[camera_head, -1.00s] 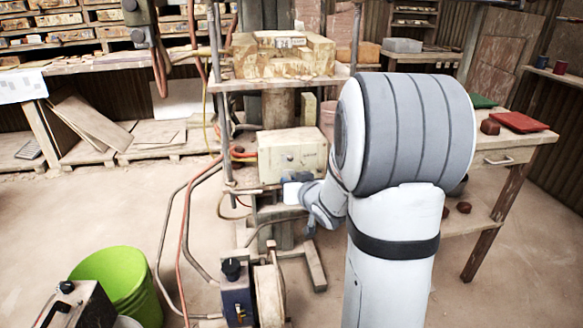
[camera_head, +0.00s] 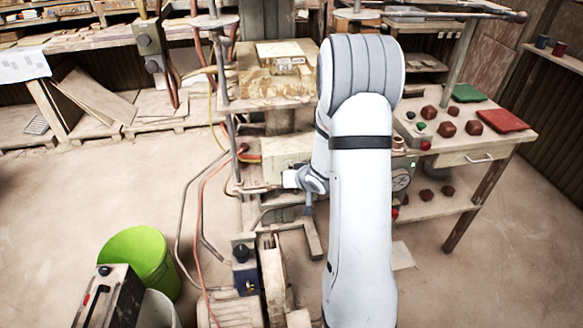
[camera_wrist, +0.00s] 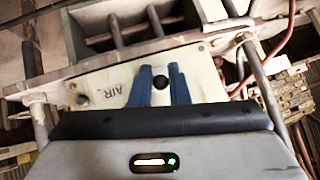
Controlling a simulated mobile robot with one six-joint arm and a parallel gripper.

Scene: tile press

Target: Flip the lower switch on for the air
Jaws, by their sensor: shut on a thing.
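In the wrist view, the cream panel (camera_wrist: 205,82) carries the word AIR (camera_wrist: 119,88), seen upside down. A dark round switch knob (camera_wrist: 160,82) beside that word sits between the blue fingers of my gripper (camera_wrist: 160,72), which is shut on it. I cannot tell which way the switch is set. In the head view, the cream box (camera_head: 272,150) of the press is partly behind my arm. My gripper (camera_head: 289,179) is at its lower front edge, and its fingertips are hard to make out there.
In the head view, hoses (camera_head: 200,210) run left of the press, with a green bucket (camera_head: 141,258) at lower left. A bench (camera_head: 480,152) with red-brown pieces stands right.

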